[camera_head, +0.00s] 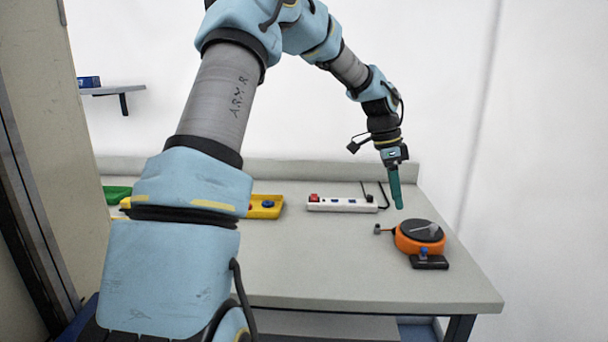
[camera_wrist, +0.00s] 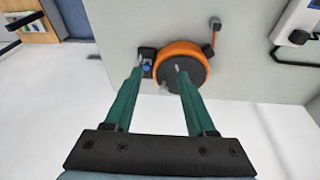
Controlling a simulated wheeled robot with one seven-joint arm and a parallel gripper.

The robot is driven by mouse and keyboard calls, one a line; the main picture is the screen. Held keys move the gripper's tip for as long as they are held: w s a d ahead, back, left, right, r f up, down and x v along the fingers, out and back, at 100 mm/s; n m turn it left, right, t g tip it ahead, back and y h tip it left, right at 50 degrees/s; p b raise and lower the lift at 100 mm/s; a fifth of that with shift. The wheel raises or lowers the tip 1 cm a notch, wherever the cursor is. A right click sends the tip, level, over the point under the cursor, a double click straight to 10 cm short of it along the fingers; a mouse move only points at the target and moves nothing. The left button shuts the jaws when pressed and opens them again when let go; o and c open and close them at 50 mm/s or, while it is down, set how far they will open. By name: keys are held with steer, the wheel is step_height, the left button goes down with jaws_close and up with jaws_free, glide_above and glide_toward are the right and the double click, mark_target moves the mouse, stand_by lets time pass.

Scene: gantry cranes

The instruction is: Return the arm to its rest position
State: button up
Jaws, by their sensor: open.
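My gripper (camera_head: 396,190) hangs at the end of my raised arm, above the right part of the table, with its green fingers pointing down. In the wrist view, my gripper (camera_wrist: 160,68) has its two green fingers apart with nothing held between them. The orange round device with a dark top (camera_head: 419,236) sits on the table, below and a little right of the fingertips. It also shows beyond the fingertips in the wrist view (camera_wrist: 196,52). I cannot tell the exact gap between fingers and device.
The grey table (camera_head: 330,265) has clear room in its middle. A white power strip (camera_head: 342,205) lies near the back edge. A yellow box (camera_head: 267,207) and a green item (camera_head: 117,194) are partly behind my arm. A small wall shelf (camera_head: 112,90) is at left.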

steer(key=s+a+f+n+t+y, duration=0.1)
steer(key=s+a+n, duration=0.4)
steer(key=a, duration=0.5)
steer(key=s+a+f+n+t, duration=0.1)
steer(key=s+a+n, duration=0.4)
steer(key=a, duration=0.6)
steer(key=s+a+f+n+y, duration=0.1)
steer(key=s+a+f+n, duration=0.1)
steer(key=s+a+n, duration=0.3)
steer(key=a+n, duration=0.4)
steer(key=a, duration=0.2)
steer(key=shift+f+t+y, duration=0.3)
steer(key=shift+f+t, duration=0.05)
steer(key=shift+t, duration=0.05)
